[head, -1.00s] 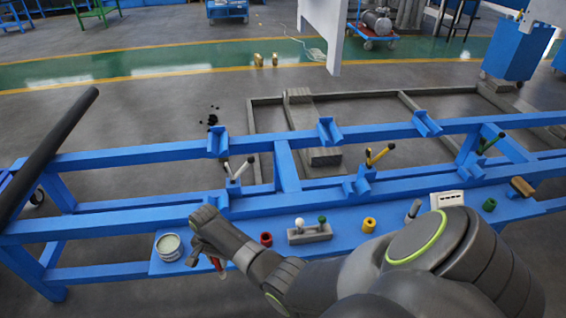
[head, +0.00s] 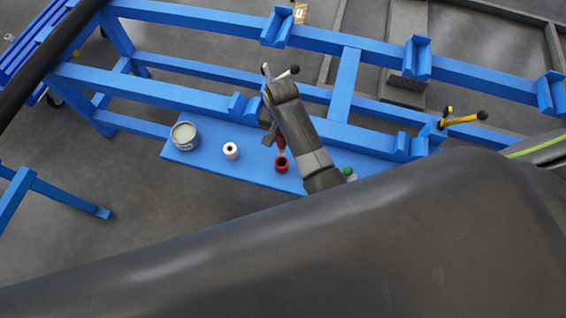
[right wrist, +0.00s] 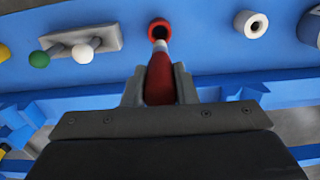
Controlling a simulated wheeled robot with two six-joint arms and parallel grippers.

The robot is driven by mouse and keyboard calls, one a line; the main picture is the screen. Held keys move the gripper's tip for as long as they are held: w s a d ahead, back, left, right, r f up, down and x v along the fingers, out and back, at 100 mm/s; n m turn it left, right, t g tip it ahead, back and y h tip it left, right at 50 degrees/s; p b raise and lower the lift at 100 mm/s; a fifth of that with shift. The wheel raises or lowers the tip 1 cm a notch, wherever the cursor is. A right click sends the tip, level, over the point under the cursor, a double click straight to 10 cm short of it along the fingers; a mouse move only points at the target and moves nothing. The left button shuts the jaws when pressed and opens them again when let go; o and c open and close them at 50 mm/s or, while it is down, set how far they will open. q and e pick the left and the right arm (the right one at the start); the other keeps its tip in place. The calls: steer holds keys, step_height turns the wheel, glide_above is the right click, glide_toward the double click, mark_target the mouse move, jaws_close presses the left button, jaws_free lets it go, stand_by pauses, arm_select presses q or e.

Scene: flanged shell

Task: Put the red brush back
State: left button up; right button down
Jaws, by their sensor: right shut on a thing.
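My right gripper (head: 277,137) is shut on the red brush (head: 281,143). The right wrist view shows the red handle (right wrist: 159,82) between its two fingers (right wrist: 158,90), with a pale ferrule beyond it. The brush points at the red holder (head: 282,164), a short round cup with a dark opening on the blue shelf. In the right wrist view the ferrule end overlaps the near rim of the red holder (right wrist: 161,29). I cannot tell whether the tip is inside or just above it. My left gripper is not in view.
A white holder (head: 231,151) and an open tin (head: 185,136) stand left of the red holder on the blue shelf (head: 253,172). A grey block (right wrist: 95,42) with white and green balls is nearby. Blue rails (head: 190,97) run behind.

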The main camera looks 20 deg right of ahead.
mark_target(282, 153)
step_height(282, 153, down, 5)
steer(key=shift+s+a, duration=0.1)
steer(key=shift+s, duration=0.05)
steer(key=shift+f, duration=0.65)
steer(key=shift+f+b, duration=0.3)
steer(key=shift+f, duration=1.45)
steer(key=shift+f, duration=0.1)
steer(key=c, duration=1.2)
jaws_free()
steer(key=shift+o, duration=0.2)
steer(key=shift+r, duration=0.2)
step_height(282, 153, up, 12)
steer(key=shift+f+p, duration=0.1)
steer(key=shift+p, duration=0.45)
